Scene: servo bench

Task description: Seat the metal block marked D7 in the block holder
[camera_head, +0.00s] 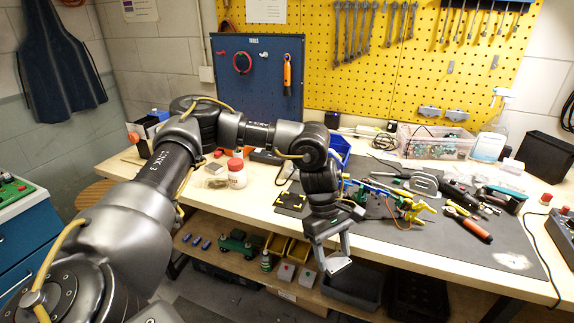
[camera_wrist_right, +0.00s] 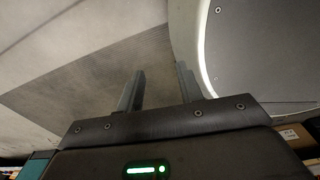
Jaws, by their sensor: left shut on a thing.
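My left gripper (camera_head: 335,264) hangs in front of the bench's front edge, over the lower shelf, with its fingers pointing down. It is shut on a small grey piece that looks like the metal block (camera_head: 339,267); no D7 marking is readable. A black pad with yellow marks (camera_head: 290,199) lies on the bench just left of my left wrist; I cannot tell if it belongs to the block holder, which I cannot make out for sure. My right gripper (camera_wrist_right: 160,88) shows only in the right wrist view, its two fingers apart with nothing between them.
A red-lidded jar (camera_head: 237,174) stands on the bench to the left. A dark mat (camera_head: 400,240) with pliers and other tools covers the right side. A clear parts bin (camera_head: 435,142) and a blue bin (camera_head: 339,150) stand behind. The lower shelf (camera_head: 200,258) holds yellow bins and small parts.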

